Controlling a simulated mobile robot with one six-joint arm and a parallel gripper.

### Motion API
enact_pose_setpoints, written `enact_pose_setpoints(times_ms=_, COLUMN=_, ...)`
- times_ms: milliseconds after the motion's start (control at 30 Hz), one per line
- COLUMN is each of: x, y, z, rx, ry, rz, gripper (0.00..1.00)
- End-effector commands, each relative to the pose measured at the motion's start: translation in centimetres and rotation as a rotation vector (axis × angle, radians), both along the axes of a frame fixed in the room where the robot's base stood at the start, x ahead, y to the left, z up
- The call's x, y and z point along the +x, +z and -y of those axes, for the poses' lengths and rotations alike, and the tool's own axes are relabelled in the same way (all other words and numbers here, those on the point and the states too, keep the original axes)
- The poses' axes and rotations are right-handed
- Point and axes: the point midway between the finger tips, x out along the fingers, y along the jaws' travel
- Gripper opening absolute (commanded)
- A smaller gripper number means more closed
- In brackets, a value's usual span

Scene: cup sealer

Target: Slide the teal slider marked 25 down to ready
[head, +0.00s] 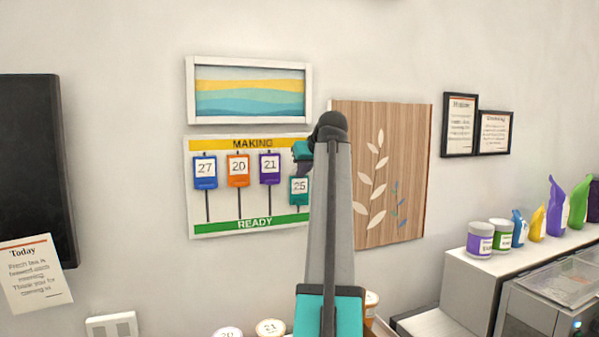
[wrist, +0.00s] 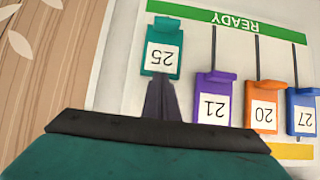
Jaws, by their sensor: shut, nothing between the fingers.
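The teal slider marked 25 (head: 299,188) is at the right end of a white wall board (head: 228,213). It sits lower than the other sliders, above the green READY band (head: 255,224). In the wrist view, which is upside down, the slider (wrist: 162,50) has its tab close to the green band (wrist: 240,22). My gripper (head: 302,151) is just above the slider in the head view. In the wrist view its dark fingers (wrist: 161,82) are shut and empty, at the slider's upper edge. I cannot tell whether they touch it.
The blue slider 27 (head: 205,170), orange slider 20 (head: 238,169) and purple slider 21 (head: 269,168) sit high, near the yellow MAKING band (head: 252,144). A wooden leaf panel (head: 405,170) hangs right of the board, and a striped picture (head: 249,90) hangs above it.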

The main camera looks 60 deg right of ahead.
Motion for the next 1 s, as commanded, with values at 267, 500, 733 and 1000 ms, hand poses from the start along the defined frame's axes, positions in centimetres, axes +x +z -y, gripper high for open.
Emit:
enact_pose_setpoints(times_ms=267, x=0.0, y=-0.1, z=0.0, rx=0.0, ry=0.0, rz=0.0, gripper=0.0)
enact_pose_setpoints(times_ms=500, x=-0.9, y=0.5, z=-0.6, rx=-0.001, ry=-0.001, rz=0.0, gripper=0.0)
enact_pose_setpoints(times_ms=733, x=-2.1, y=1.5, z=-1.5, rx=-0.002, ry=-0.002, rz=0.0, gripper=0.0)
enact_pose_setpoints(times_ms=1000, x=-3.5, y=2.5, z=-2.6, rx=-0.001, ry=0.0, rz=0.001, gripper=0.0)
